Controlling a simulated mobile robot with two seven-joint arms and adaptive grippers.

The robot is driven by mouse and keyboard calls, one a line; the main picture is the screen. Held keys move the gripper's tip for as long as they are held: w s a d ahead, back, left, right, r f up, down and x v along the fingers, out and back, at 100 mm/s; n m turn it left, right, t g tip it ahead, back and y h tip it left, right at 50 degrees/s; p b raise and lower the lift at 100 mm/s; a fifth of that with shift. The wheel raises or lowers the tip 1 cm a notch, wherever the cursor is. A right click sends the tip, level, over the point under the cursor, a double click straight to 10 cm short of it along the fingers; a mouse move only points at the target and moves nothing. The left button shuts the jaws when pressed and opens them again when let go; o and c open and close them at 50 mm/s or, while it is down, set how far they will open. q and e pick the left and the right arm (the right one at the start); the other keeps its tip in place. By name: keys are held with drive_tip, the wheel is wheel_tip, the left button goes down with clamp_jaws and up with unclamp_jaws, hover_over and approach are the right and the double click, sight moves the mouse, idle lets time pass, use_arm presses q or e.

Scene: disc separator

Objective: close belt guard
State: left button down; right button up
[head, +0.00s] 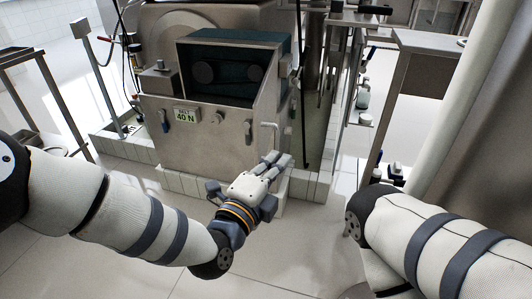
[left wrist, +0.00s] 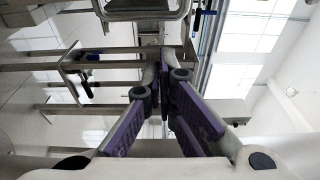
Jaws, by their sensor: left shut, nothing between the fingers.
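The grey metal belt housing (head: 205,145) stands upright ahead of me in the head view. Its upper front shows a dark recess (head: 226,76) with two round shapes inside, likely pulleys. I cannot clearly tell the guard panel apart from the housing. A thin upright handle (head: 269,135) is on the housing's right side. My left gripper (head: 279,160) is just below and in front of this handle, shut and empty. In the left wrist view the fingers (left wrist: 165,62) meet, and a metal loop (left wrist: 145,10) shows beyond them at the top. My right gripper is out of view.
A metal stand (head: 400,85) is at right. Floor in front is clear.

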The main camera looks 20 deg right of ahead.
sight(277, 138)
use_arm(q)
drive_tip(key=shift+w+a+f+b, duration=0.1)
drive_tip(key=shift+w+a+b, duration=0.1)
drive_tip(key=shift+w, duration=0.95)
drive_tip(key=shift+w+a+b, duration=0.1)
drive_tip(key=shift+w+a, duration=0.05)
drive_tip(key=shift+w, duration=1)
